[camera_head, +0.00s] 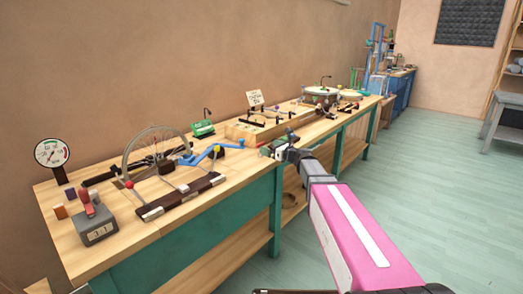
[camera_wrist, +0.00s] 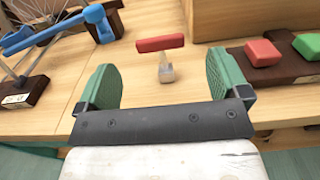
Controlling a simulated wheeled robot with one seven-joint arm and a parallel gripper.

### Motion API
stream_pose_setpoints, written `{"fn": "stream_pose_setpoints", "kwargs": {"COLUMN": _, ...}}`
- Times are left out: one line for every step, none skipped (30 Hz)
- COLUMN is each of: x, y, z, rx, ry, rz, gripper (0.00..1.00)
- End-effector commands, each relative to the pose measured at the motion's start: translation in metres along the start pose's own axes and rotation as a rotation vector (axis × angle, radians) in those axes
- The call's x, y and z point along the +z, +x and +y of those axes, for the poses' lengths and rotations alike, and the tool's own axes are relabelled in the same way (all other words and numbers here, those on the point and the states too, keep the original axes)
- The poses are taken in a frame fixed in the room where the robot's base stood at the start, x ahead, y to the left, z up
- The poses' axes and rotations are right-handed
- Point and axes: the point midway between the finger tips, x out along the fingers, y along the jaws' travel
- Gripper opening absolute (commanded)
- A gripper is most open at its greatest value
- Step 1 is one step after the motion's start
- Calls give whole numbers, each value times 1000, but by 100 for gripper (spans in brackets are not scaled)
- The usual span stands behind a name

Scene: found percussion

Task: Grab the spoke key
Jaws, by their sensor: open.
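A small T-shaped tool with a red crossbar and a pale metal stem, which looks like the spoke key (camera_wrist: 160,44), shows in the wrist view above the wooden bench top. My gripper (camera_wrist: 164,76) is open, its two green finger pads wide apart. The key's stem lies between the pads in the picture, and its red bar is just beyond them. Neither pad touches it. In the head view my gripper (camera_head: 276,148) is at the bench's front edge, and I cannot make out the key there.
In the wrist view a dark board with red and green blocks (camera_wrist: 263,52) is at the right. A blue arm (camera_wrist: 45,36) and spoked wheel are at the left. A wooden box (camera_wrist: 228,14) stands behind. The workbench (camera_head: 110,243) also holds a grey device (camera_head: 96,226) and a dial (camera_head: 52,154).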

Motion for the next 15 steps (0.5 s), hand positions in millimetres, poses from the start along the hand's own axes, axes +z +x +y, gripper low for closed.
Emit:
{"fn": "stream_pose_setpoints", "kwargs": {"x": 0, "y": 8, "z": -1, "rx": 1, "ry": 0, "rz": 0, "gripper": 94}}
{"fn": "stream_pose_setpoints", "kwargs": {"x": 0, "y": 10, "z": -1, "rx": 1, "ry": -1, "rz": 0, "gripper": 94}}
{"fn": "stream_pose_setpoints", "kwargs": {"x": 0, "y": 12, "z": 0, "rx": 0, "ry": -1, "rz": 0, "gripper": 94}}
{"fn": "stream_pose_setpoints", "kwargs": {"x": 0, "y": 14, "z": 0, "rx": 0, "ry": -1, "rz": 0, "gripper": 94}}
{"fn": "stream_pose_setpoints", "kwargs": {"x": 0, "y": 15, "z": 0, "rx": 0, "ry": -1, "rz": 0, "gripper": 94}}
{"fn": "stream_pose_setpoints", "kwargs": {"x": 0, "y": 16, "z": 0, "rx": 0, "ry": -1, "rz": 0, "gripper": 94}}
{"fn": "stream_pose_setpoints", "kwargs": {"x": 0, "y": 19, "z": 0, "rx": 0, "ry": -1, "rz": 1, "gripper": 94}}
{"fn": "stream_pose_setpoints", "kwargs": {"x": 0, "y": 21, "z": -1, "rx": 0, "ry": -1, "rz": 1, "gripper": 94}}
{"fn": "stream_pose_setpoints", "kwargs": {"x": 0, "y": 26, "z": -1, "rx": 1, "ry": -1, "rz": 1, "gripper": 94}}
{"fn": "stream_pose_setpoints", "kwargs": {"x": 0, "y": 30, "z": -1, "rx": 1, "ry": -1, "rz": 1, "gripper": 94}}
{"fn": "stream_pose_setpoints", "kwargs": {"x": 0, "y": 34, "z": -1, "rx": 1, "ry": -1, "rz": 1, "gripper": 94}}
{"fn": "stream_pose_setpoints", "kwargs": {"x": 0, "y": 41, "z": -1, "rx": 2, "ry": -1, "rz": 1, "gripper": 94}}
{"fn": "stream_pose_setpoints", "kwargs": {"x": -1, "y": 46, "z": -1, "rx": 1, "ry": -1, "rz": 1, "gripper": 94}}
{"fn": "stream_pose_setpoints", "kwargs": {"x": -1, "y": 50, "z": -2, "rx": 1, "ry": -1, "rz": 1, "gripper": 94}}
{"fn": "stream_pose_setpoints", "kwargs": {"x": -1, "y": 55, "z": -2, "rx": 1, "ry": -2, "rz": 1, "gripper": 94}}
